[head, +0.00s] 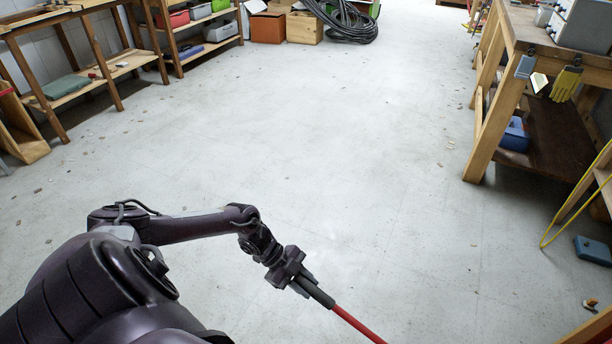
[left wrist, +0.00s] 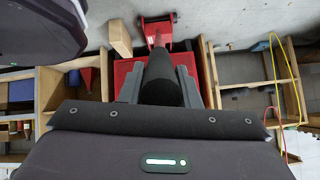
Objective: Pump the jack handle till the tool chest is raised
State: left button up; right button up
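The jack handle (head: 356,324) is a red bar with a black grip, at the bottom of the head view. My left gripper (head: 304,284) is shut around the black grip. In the left wrist view the black grip (left wrist: 161,78) lies between the two grey fingers. A red jack part (left wrist: 158,30) shows beyond the grip. A red boxy body, seemingly the tool chest (left wrist: 122,73), shows behind the fingers, mostly hidden by them. Its height off the floor cannot be told. The jack and chest are outside the head view. My right gripper is in neither view.
A wooden workbench (head: 487,130) stands at the right, with yellow gloves (head: 566,84) hanging from it. A blue box (head: 593,250) lies on the floor at the right edge. Shelves line the left. A coiled black hose (head: 345,22) lies at the back. The middle floor is clear.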

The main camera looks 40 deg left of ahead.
pick_arm(q)
jog(key=o, duration=0.4)
jog(key=shift+d, duration=0.2)
jog(key=shift+a, duration=0.1)
jog(key=shift+a, duration=0.1)
jog(key=shift+a+r, duration=0.25)
jog(key=p+v, duration=0.1)
jog(key=v, duration=0.6)
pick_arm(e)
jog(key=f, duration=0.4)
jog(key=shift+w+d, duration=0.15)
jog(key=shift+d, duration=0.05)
